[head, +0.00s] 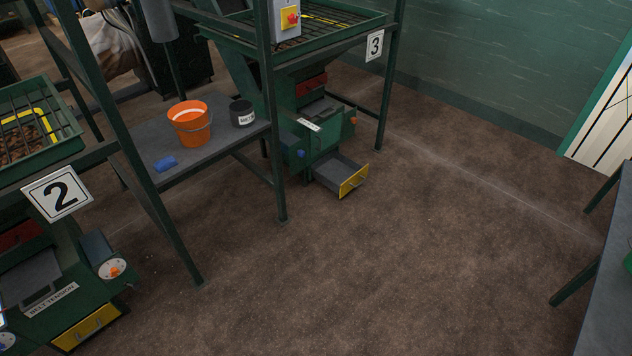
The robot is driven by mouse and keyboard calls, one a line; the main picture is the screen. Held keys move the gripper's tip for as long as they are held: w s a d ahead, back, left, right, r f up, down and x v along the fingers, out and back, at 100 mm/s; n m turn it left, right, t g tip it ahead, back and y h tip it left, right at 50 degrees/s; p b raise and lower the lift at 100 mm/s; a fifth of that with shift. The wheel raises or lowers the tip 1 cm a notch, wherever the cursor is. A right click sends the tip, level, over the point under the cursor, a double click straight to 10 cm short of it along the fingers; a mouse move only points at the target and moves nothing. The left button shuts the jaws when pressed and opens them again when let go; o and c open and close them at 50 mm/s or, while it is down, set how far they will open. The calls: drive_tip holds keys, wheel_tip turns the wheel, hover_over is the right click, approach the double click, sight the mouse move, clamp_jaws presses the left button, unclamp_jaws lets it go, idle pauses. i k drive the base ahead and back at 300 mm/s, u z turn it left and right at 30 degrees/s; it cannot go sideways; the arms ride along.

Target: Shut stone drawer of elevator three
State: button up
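The stone drawer (336,173) of elevator three is pulled out at the foot of the green machine (293,135) under the "3" sign (375,45). It is a grey tray with a yellow front (353,181) and a handle on that front. The drawer looks empty from here and sits low, close to the floor. Elevator two's yellow drawer front (88,328) shows at the lower left and looks flush with its machine. My gripper is not in this view.
A grey shelf (205,150) left of elevator three bears an orange bucket (189,124), a dark pot (242,113) and a blue object (166,163). Green frame posts (268,120) stand beside it. A grey table (610,290) is at the right. The brown floor (420,240) before the drawer is clear.

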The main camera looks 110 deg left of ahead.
sight(337, 172)
drive_tip(key=u, duration=3.15)
drive_tip(key=i, duration=2.2)
drive_tip(key=u, duration=0.55)
drive_tip(key=i, duration=1.45)
drive_tip(key=u, duration=0.75)
drive_tip(key=i, duration=0.25)
drive_tip(key=u, duration=0.15)
